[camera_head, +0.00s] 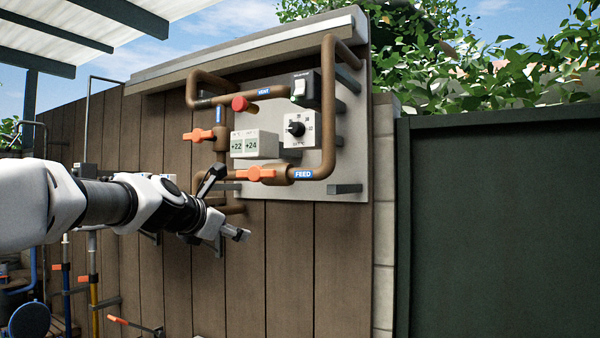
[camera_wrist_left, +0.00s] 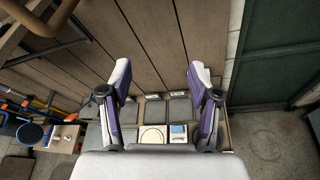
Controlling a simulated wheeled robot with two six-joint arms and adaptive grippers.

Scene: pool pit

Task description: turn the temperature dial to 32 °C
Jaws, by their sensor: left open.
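The temperature dial (camera_head: 296,128) is a black knob on a white plate with printed numbers, at the right of the wall panel in the head view. The exact setting is too small to read. A white display box (camera_head: 254,145) left of it reads +22 and +24. My left gripper (camera_head: 229,207) is open and empty, below and left of the dial, in front of the fence. Its two fingers also show spread apart in the left wrist view (camera_wrist_left: 162,100), with nothing between them. The dial is not seen in the wrist view. My right gripper is not in view.
Copper pipes (camera_head: 329,90) frame the dial. Orange valve handles (camera_head: 262,174) and a red knob (camera_head: 240,103) stick out near it. A switch box (camera_head: 302,89) sits above. A dark green door (camera_head: 500,220) stands at right. The fence (camera_head: 290,260) below the panel is clear.

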